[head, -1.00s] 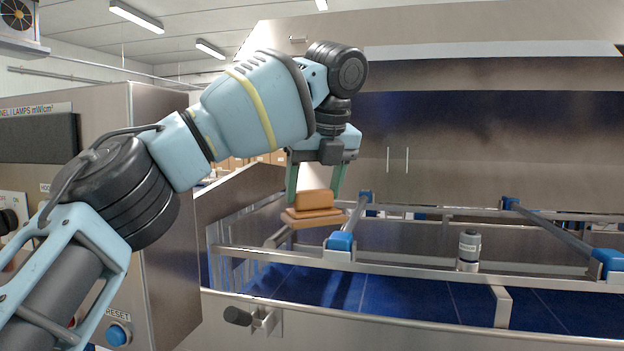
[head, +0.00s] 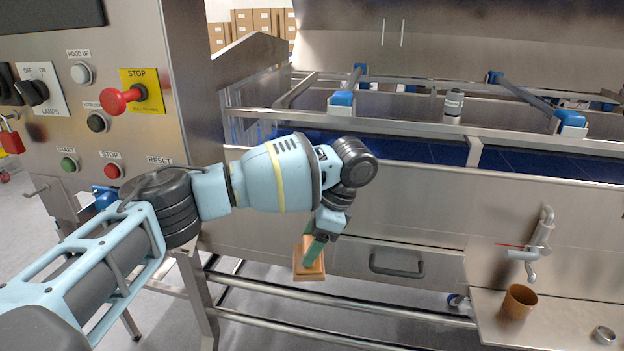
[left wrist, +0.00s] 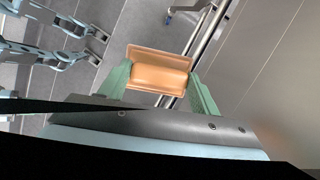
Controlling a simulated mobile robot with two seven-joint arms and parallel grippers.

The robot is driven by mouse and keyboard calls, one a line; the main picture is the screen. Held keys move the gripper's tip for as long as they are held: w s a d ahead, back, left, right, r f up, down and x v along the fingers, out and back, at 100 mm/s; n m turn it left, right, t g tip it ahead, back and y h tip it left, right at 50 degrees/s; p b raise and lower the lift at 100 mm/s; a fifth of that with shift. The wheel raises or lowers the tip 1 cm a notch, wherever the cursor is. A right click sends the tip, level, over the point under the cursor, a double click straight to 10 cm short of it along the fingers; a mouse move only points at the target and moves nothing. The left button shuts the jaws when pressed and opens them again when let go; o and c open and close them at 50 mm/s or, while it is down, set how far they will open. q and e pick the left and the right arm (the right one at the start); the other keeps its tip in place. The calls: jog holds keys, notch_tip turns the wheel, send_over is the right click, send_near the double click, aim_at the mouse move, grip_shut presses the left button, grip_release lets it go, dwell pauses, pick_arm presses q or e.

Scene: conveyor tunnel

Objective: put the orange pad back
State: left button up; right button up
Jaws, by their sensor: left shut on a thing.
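My left gripper (head: 318,246) is shut on the orange pad (head: 309,270), a block with a wider flat base. It holds the pad in the air in front of the steel front panel of the conveyor, left of a drawer handle and above the lower rails. In the left wrist view the pad (left wrist: 158,73) sits between the two green fingers of the gripper (left wrist: 160,78), with grey floor beyond it. My right gripper is not in view.
The conveyor's blue belt (head: 400,147) with rails and blue clamps is behind. A control panel with a red stop button (head: 120,100) stands at left. A drawer handle (head: 397,265) is right of the pad. A shelf at lower right holds a brown cup (head: 519,301) under a tap (head: 540,245).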

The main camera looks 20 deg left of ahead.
pick_arm(q)
jog(key=s+f+n+g+h, duration=0.2)
jog(key=s+f+n+h, duration=0.2)
jog(key=s+f+n, duration=0.8)
jog(key=s+f, duration=0.4)
jog(key=f, duration=0.3)
jog(key=shift+s+d+f+n, duration=0.15)
jog(key=shift+s+d+n, duration=0.2)
jog(key=shift+s+n, duration=0.05)
jog(key=shift+d, duration=0.1)
